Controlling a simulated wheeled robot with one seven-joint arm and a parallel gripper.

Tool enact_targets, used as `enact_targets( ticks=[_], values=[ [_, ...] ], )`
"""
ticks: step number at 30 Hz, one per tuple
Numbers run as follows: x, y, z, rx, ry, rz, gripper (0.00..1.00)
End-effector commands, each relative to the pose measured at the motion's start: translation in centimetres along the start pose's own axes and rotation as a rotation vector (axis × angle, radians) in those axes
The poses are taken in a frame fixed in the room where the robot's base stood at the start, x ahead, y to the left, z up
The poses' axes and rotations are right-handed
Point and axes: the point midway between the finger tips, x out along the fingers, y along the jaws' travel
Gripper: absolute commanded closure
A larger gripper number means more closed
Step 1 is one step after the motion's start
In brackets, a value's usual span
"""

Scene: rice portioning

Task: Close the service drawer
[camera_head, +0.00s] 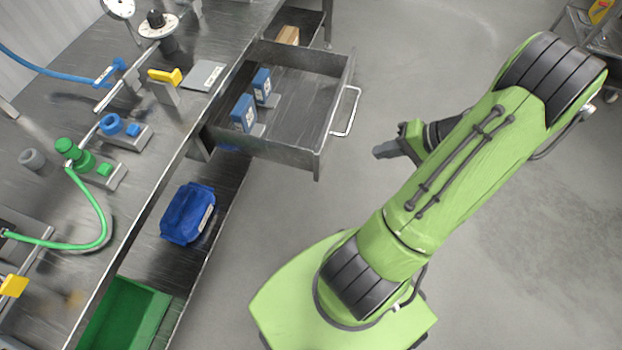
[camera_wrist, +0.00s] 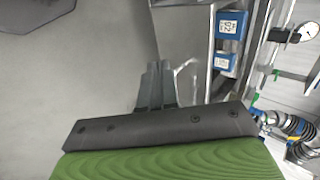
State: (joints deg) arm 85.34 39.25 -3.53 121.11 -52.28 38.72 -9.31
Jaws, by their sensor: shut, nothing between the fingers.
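The service drawer (camera_head: 318,153) is a grey metal drawer that stands pulled out from the workbench in the head view. Its bar handle (camera_head: 347,112) is on the front panel, on the right side. Two blue-and-white boxes (camera_head: 243,112) stand inside the drawer. My gripper (camera_head: 380,152) is to the right of the handle, apart from it, with bare floor between them. In the wrist view my gripper (camera_wrist: 157,72) has its fingers together and empty. The handle (camera_wrist: 184,66) shows just right of the fingertips, and part of it is hidden behind them. The drawer (camera_wrist: 185,35) is beyond it.
The metal workbench (camera_head: 150,190) runs along the left, with green and blue hose fittings. A blue bin (camera_head: 188,213) and a green bin (camera_head: 125,315) sit on the lower shelf. A cart (camera_head: 578,35) stands at the top right.

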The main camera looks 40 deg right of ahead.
Motion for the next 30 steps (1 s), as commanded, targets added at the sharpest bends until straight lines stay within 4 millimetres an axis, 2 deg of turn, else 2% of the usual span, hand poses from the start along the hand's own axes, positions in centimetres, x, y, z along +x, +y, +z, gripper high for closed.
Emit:
enact_targets(
  ticks=[5, 17, 22, 30],
  values=[
    [1.7, 0.1, 0.0, 0.004, 0.002, -0.009, 1.00],
    [10.5, 0.1, 0.1, 0.003, -0.001, -0.007, 1.00],
    [12.2, -2.1, 0.0, 0.002, 0.001, -0.006, 1.00],
    [12.7, -2.9, -0.1, 0.005, 0.003, -0.005, 1.00]
  ],
)
